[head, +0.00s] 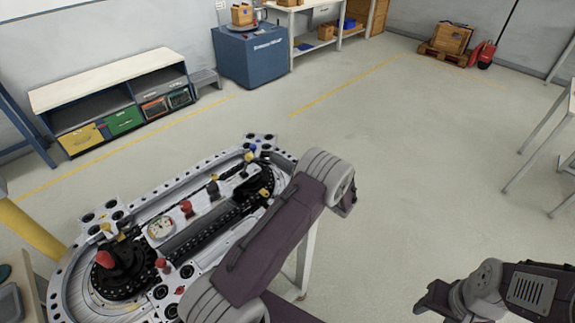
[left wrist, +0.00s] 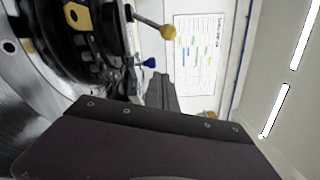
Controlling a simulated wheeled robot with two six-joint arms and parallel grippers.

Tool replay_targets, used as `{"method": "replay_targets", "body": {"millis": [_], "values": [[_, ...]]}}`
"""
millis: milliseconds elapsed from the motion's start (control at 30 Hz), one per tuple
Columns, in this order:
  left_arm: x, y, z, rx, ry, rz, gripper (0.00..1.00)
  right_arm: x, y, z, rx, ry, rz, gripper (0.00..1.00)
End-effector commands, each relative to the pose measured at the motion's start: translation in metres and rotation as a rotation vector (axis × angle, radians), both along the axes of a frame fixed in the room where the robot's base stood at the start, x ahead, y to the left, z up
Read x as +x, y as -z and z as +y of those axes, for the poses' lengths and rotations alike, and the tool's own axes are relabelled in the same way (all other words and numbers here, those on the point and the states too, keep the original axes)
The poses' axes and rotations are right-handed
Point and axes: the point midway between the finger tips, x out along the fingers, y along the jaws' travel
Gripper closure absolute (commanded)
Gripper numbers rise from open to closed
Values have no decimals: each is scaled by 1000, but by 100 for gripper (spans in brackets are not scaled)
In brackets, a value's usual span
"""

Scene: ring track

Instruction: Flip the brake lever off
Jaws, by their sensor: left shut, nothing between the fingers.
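The grey ring-track machine (head: 185,222) stands at lower left in the head view, with several knobs and levers on top. A rod with a yellow ball end (head: 249,156) rises at its far end, close to a blue knob (head: 253,147). In the left wrist view, the yellow ball (left wrist: 168,32) and blue knob (left wrist: 150,62) lie just beyond my left gripper (left wrist: 160,84), which is shut and empty, apart from both. I cannot tell which control is the brake lever. My left arm hides part of the machine's right side.
Red knobs (head: 186,207) stand up from the machine's middle. A yellow post (head: 30,228) stands at left. A low shelf with bins (head: 110,97) and a blue cabinet (head: 250,58) line the back.

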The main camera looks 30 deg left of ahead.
Motion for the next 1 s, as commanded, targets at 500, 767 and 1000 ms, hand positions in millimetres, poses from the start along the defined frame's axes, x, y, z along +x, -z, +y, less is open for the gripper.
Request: {"method": "replay_targets", "body": {"millis": [500, 767, 1000], "values": [[-28, -12, 43, 0, 0, -1, 100, 0, -23, 0, 0, 0, 0, 48], [-28, -12, 43, 0, 0, -2, 100, 0, -23, 0, 0, 0, 0, 48], [-27, -12, 43, -10, 0, -34, 100, 0, -16, 0, 0, 0, 0, 48]]}}
